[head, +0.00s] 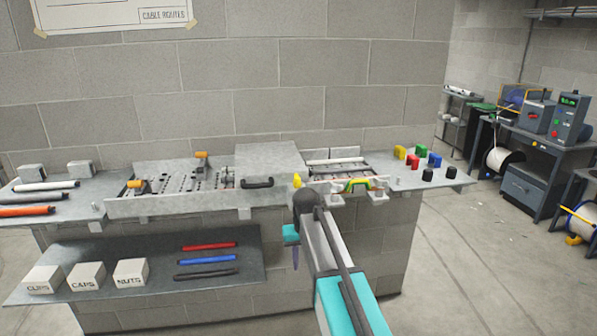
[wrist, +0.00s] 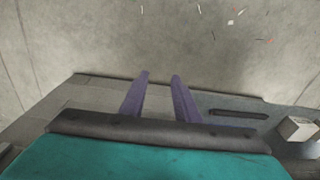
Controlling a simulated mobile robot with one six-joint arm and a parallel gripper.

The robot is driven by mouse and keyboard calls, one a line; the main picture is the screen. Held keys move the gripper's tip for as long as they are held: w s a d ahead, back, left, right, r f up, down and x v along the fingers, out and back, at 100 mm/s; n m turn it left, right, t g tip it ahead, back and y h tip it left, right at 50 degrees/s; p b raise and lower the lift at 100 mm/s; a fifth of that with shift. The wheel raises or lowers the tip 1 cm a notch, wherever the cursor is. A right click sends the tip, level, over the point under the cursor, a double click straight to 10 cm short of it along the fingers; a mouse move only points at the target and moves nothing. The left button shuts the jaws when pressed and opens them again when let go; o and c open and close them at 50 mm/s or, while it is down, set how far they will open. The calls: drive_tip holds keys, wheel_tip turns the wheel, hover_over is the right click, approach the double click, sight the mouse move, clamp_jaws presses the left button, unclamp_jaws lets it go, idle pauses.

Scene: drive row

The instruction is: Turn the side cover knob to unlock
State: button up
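A small yellow piece (head: 297,180), which looks like a knob, stands at the front edge of the bench fixture, right of a black handle (head: 257,183) on a pale cover plate (head: 268,157). It is too small to tell which way it is turned. My gripper (head: 295,258) hangs below and in front of it, pointing down, apart from the bench. In the wrist view my gripper (wrist: 160,78) shows two purple fingers spread apart with nothing between them. The yellow piece is not visible in the wrist view.
A lower shelf (head: 150,262) carries labelled boxes (head: 87,275) and coloured tubes (head: 208,260) left of my gripper. Orange clamps (head: 137,185), a multicoloured arched part (head: 358,185) and coloured blocks (head: 400,153) sit along the bench. Open floor (head: 470,270) lies to the right.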

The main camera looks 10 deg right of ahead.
drive_tip(key=w+r+t+p, duration=0.1)
drive_tip(key=w+r+p, duration=0.1)
drive_tip(key=r, duration=0.9)
drive_tip(key=w+r+t+p, duration=0.1)
drive_tip(key=w+r, duration=0.2)
drive_tip(key=r, duration=0.9)
wheel_tip(320, 180, up, 17)
drive_tip(key=t+p, duration=0.1)
drive_tip(key=p, duration=0.2)
hover_over(297, 175)
drive_tip(key=s, duration=0.6)
drive_tip(key=shift+p+x, duration=2.35)
drive_tip(key=shift+x, duration=4.5)
drive_tip(key=shift+w, duration=0.15)
drive_tip(key=shift+c, duration=0.4)
